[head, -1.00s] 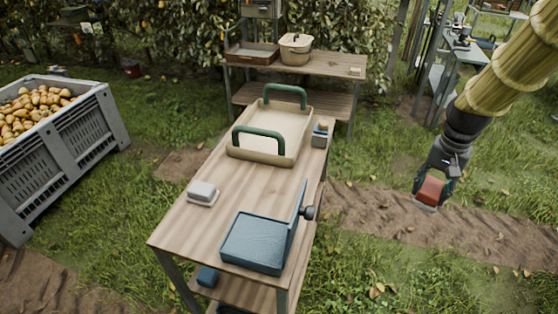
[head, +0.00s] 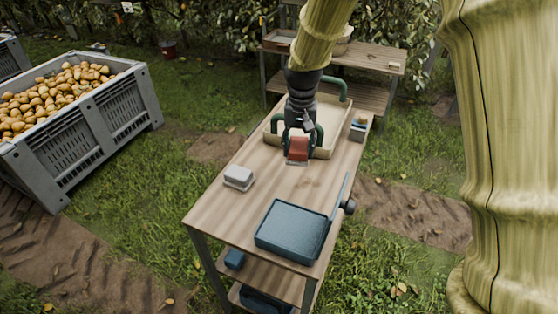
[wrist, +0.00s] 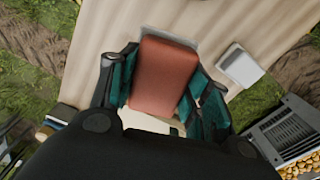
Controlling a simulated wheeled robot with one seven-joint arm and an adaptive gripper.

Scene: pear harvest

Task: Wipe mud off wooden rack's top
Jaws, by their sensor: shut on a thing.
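My gripper (head: 299,140) is shut on a red-brown block with a pale grey underside (head: 298,152). In the wrist view the red block (wrist: 163,75) sits between the two teal fingers. The gripper is over the middle of the wooden rack's top (head: 222,206), just in front of the beige tray; I cannot tell whether the block touches the wood. A faint darker smudge (head: 311,183) shows on the planks in front of the block; I cannot tell whether it is mud. The wood under the gripper is hidden.
A crate of pears (head: 92,130) stands at left. A second wooden table (head: 375,56) is behind.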

